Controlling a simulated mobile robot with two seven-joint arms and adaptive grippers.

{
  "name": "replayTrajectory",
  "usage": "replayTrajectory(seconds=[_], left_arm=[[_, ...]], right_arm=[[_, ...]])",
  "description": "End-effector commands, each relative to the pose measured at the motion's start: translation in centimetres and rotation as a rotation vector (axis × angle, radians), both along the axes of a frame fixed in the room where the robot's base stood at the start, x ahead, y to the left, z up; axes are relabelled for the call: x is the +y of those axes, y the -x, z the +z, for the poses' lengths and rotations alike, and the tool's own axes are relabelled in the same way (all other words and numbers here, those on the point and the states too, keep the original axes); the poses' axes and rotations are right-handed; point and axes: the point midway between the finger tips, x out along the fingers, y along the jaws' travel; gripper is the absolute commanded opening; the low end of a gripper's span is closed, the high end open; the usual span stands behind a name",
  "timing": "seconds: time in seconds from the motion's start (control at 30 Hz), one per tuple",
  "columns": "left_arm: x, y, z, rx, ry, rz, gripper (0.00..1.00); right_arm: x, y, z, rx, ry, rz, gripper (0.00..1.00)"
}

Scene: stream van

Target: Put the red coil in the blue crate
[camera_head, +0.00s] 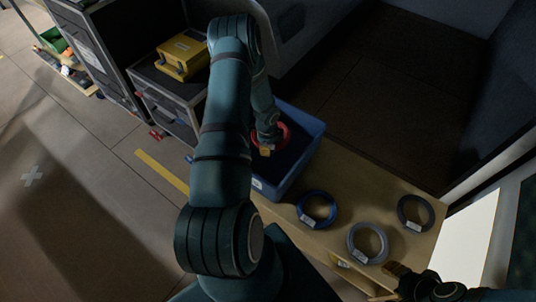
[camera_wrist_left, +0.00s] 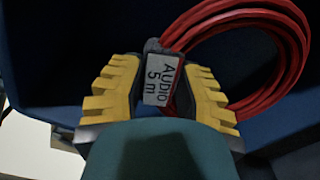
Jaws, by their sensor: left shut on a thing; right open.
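The red coil (camera_head: 284,134) is at the blue crate (camera_head: 305,157) in the head view, mostly hidden behind my left arm and gripper. In the left wrist view the red coil (camera_wrist_left: 287,48) has a white label reading "AUDIO 5 m". My left gripper (camera_wrist_left: 158,88) is shut on the coil at its labelled part, and it also shows in the head view (camera_head: 267,150). The coil is over the crate's inside; I cannot tell whether it touches the floor of the crate. My right gripper (camera_head: 396,271) is open and empty near the bench's front right.
A blue coil (camera_head: 331,214), a grey coil (camera_head: 382,252) and a dark coil (camera_head: 429,220) lie on the wooden bench (camera_head: 375,195) right of the crate. A yellow case (camera_head: 181,55) sits on a dark cabinet behind my left arm. A green bin (camera_head: 51,38) is far left.

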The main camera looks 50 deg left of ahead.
Motion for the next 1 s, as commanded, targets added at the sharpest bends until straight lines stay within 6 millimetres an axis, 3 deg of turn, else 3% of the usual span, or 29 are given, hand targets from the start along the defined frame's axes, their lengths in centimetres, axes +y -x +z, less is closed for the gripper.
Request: replayTrajectory(seconds=[0.4,0.67,0.9,1.0], left_arm=[[0.8,0.7,-6.4,-0.001,-0.002,-0.028,0.0],[0.8,0.7,-8.2,-0.001,-0.002,-0.027,0.0],[0.8,0.7,-11.3,-0.002,-0.003,-0.026,0.0],[0.8,0.7,-11.4,-0.002,-0.003,-0.027,0.0]], right_arm=[[0.0,-0.3,-1.7,-0.009,0.001,-0.002,0.47],[-0.1,-0.5,-2.2,-0.011,0.003,-0.002,0.47],[-0.1,-0.6,-3.0,-0.014,0.003,-0.003,0.47],[-0.1,-0.6,-3.0,-0.015,0.003,-0.004,0.47]])
